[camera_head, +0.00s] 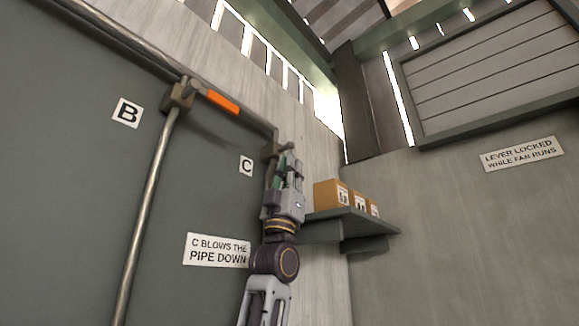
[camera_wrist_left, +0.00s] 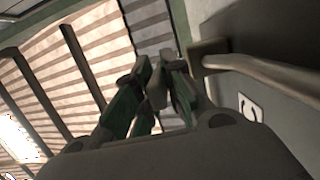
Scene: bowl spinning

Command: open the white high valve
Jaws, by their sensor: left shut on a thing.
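The valve at the plate marked C has a small brown body (camera_head: 271,149) at the right end of the high pipe. In the left wrist view, a valve body (camera_wrist_left: 208,50) on the pipe shows beside the fingers. My left gripper (camera_head: 285,167) is right at this valve, with its green-padded fingers pointing up. In the left wrist view, the left gripper (camera_wrist_left: 163,75) is shut on the valve's handle, of which only a small grey part shows between the fingers. The rest of the handle is hidden, and I cannot make out its white colour. My right gripper is not in view.
An orange lever (camera_head: 222,102) sits on the pipe at plate B (camera_head: 127,112). A shelf (camera_head: 350,222) with several small boxes (camera_head: 331,194) is just right of my left gripper. A sign (camera_head: 217,250) hangs left of my arm. A louvred panel (camera_head: 490,72) is at upper right.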

